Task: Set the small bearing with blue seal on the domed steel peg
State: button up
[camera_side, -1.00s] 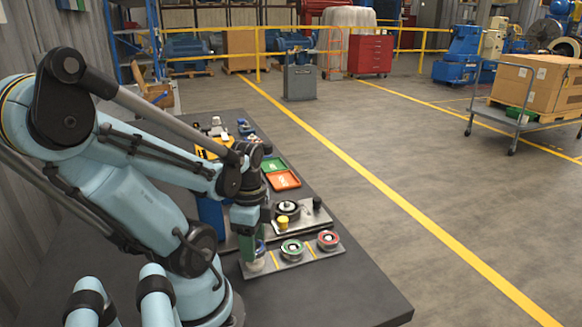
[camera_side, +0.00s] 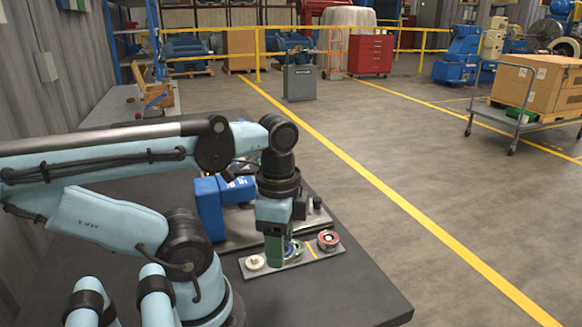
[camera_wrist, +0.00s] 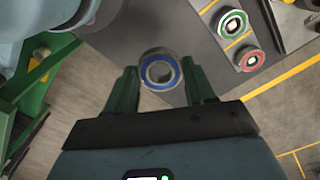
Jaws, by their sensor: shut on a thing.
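The small bearing with blue seal (camera_wrist: 160,71) sits between the green fingers of my gripper (camera_wrist: 162,84) in the wrist view. The gripper is shut on it, and its ring faces the camera. In the side view my gripper (camera_side: 275,248) points down over the holder strip (camera_side: 312,254), in front of the green-sealed bearing. The held bearing cannot be made out clearly there. The left seat (camera_side: 255,262) of the strip is empty. The domed steel peg cannot be made out; my arm covers much of the fixture plate behind the strip.
A green-sealed bearing (camera_wrist: 233,23) and a red-sealed bearing (camera_wrist: 249,58) stand on the strip; the red one also shows in the side view (camera_side: 328,240). The table's front right (camera_side: 340,290) is clear.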

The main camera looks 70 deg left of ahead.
jog(key=w+a+r+n, duration=0.3)
jog(key=w+a+r, duration=0.1)
jog(key=w+a, duration=0.4)
jog(key=w+a+f+n, duration=0.2)
jog(key=a+n, duration=0.1)
jog(key=a, duration=1.3)
jog(key=shift+f, duration=3.6)
jog(key=shift+f, duration=0.9)
jog(key=o, duration=1.5)
jog(key=shift+r, duration=0.1)
